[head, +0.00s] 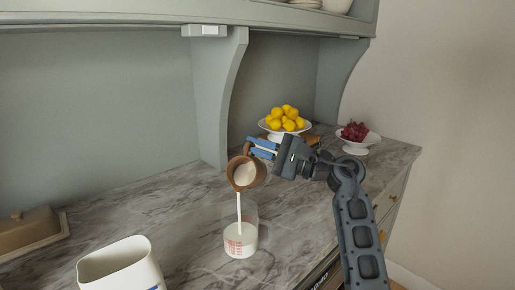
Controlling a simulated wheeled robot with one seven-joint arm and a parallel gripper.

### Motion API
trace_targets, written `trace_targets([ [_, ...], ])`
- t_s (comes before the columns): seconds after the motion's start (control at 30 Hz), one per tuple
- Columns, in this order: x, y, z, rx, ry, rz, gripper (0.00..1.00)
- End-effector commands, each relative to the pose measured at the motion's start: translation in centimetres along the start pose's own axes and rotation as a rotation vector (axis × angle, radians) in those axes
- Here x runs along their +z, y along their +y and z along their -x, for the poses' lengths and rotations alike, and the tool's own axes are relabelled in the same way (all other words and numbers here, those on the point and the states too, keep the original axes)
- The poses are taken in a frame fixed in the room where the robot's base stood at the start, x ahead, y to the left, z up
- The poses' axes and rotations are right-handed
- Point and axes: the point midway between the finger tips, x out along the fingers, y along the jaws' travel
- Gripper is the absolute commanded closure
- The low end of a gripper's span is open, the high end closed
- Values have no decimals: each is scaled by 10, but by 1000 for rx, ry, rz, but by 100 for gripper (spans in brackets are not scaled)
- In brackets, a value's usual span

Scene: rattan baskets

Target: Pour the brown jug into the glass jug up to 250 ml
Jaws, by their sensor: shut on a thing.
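The brown jug (247,183) is tilted, with its mouth facing the camera and white liquid inside. A thin white stream runs from its lip down into the glass jug (251,212). The glass jug stands upright on the marble counter (180,215) below it, with red markings on its wall and white liquid in its lower part. The exact level against the markings is too small to read. My gripper (262,148), with blue fingers, comes from the right and is shut on the brown jug, holding it above the glass jug.
A white container (122,268) stands at the front left, and a covered dish (28,232) at the far left. A bowl of lemons (285,134) and a stand of grapes (358,146) are at the back right. A shelf bracket (213,100) rises behind the jugs.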

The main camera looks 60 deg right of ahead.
Motion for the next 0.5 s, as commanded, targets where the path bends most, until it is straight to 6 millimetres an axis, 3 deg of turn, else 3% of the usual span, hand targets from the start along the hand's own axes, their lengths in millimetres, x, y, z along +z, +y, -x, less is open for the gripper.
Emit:
trace_targets([
  [0.5, 6, -2, 0, -2, -10, 49, 100],
])
